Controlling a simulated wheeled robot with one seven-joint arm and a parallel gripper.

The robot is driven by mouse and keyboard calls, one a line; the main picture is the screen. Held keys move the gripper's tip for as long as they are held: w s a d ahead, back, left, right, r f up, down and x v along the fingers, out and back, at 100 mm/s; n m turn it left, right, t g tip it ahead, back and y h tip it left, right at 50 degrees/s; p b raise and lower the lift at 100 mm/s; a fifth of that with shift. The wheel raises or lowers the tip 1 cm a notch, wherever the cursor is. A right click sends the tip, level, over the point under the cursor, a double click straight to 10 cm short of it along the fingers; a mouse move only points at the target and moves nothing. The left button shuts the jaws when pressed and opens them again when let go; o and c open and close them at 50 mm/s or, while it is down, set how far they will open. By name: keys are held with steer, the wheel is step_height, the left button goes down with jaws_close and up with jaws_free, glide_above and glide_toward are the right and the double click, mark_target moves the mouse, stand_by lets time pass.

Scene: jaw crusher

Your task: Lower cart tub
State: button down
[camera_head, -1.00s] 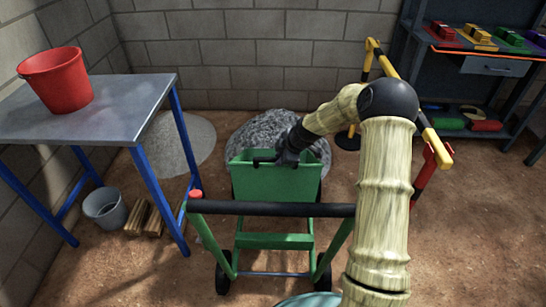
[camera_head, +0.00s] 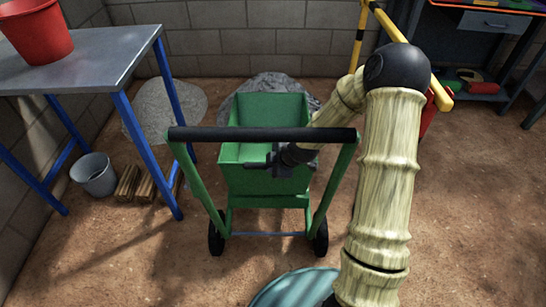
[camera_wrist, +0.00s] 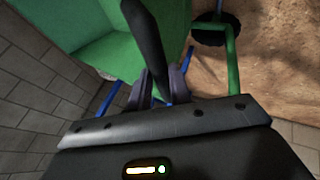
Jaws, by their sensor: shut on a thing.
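The green cart tub (camera_head: 268,180) sits in the green cart frame, between its two uprights. Its open top and empty-looking green inside show in the head view. It also shows at the upper left of the wrist view (camera_wrist: 105,55). My gripper (camera_head: 277,162) is at the tub's near side, shut on a dark bar handle (camera_head: 255,164). In the wrist view the black bar (camera_wrist: 143,30) runs between my gripper's fingers (camera_wrist: 157,88). The cart's black push bar (camera_head: 262,134) crosses above and in front of the tub. Whether the tub rests fully on the frame is hidden.
A grey gravel heap (camera_head: 275,84) lies beyond the cart. A blue-legged table (camera_head: 100,52) with a red bucket (camera_head: 36,30) stands at left. A grey bucket (camera_head: 93,174) and wood blocks (camera_head: 137,184) lie below. A yellow rail (camera_head: 415,48) stands at right.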

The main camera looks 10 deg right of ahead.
steer(key=shift+s+f, duration=0.45)
steer(key=shift+f, duration=0.2)
steer(key=c, duration=1.3)
jaws_free()
steer(key=shift+a, duration=0.1)
step_height(320, 180, up, 10)
steer(key=p, duration=0.3)
steer(key=shift+p, duration=0.4)
steer(key=shift+c, duration=0.3)
